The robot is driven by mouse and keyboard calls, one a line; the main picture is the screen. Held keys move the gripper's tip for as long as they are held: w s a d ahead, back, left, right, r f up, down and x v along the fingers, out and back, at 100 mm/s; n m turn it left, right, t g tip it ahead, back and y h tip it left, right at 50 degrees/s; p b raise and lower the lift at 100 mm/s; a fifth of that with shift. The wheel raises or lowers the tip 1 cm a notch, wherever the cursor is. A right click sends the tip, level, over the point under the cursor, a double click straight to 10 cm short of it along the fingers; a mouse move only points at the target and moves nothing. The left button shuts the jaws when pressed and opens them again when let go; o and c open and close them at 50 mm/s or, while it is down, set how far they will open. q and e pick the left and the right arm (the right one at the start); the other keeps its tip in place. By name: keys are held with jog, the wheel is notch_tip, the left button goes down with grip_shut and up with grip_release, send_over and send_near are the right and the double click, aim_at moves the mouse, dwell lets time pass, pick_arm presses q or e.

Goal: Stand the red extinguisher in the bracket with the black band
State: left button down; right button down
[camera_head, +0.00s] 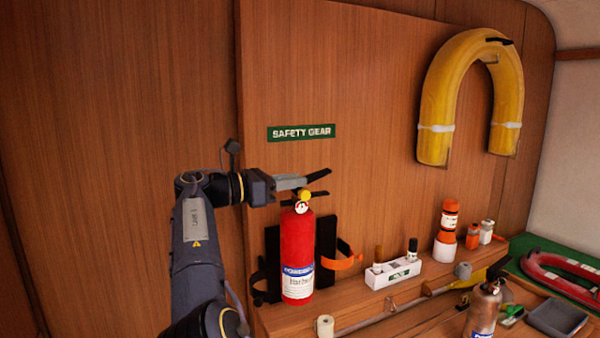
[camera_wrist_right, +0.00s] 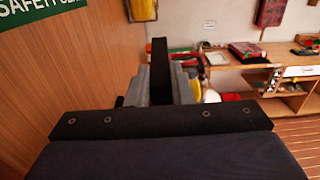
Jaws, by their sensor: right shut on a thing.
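The red extinguisher (camera_head: 298,250) hangs or stands upright in front of the wall, with a white and blue label and a black handle. My right gripper (camera_head: 304,183) is shut on its handle from the left; the black handle also shows between the fingers in the right wrist view (camera_wrist_right: 160,72). Behind the extinguisher are black bracket plates (camera_head: 326,238). A black band (camera_head: 261,284) shows at its lower left and an orange band (camera_head: 346,260) at its right. The extinguisher hides much of the brackets, and I cannot tell whether its base rests on anything. My left gripper is not in view.
A white box (camera_head: 393,273) with small bottles stands to the right on the shelf. An orange and white canister (camera_head: 447,229) stands beyond it. A yellow horseshoe float (camera_head: 465,90) hangs above.

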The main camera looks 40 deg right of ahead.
jog(key=w+d+f+p, duration=0.1)
jog(key=w+f+p, duration=0.2)
jog(key=w+f, duration=0.4)
jog(key=shift+w+d+f, duration=0.15)
jog(key=shift+d+f, duration=0.2)
jog(key=shift+f, duration=1)
jog(key=c, duration=1.6)
grip_release()
jog(key=shift+f, duration=0.25)
jog(key=shift+c, duration=0.2)
jog(key=o, duration=0.4)
jog(key=shift+c, duration=0.2)
jog(key=v, duration=1.2)
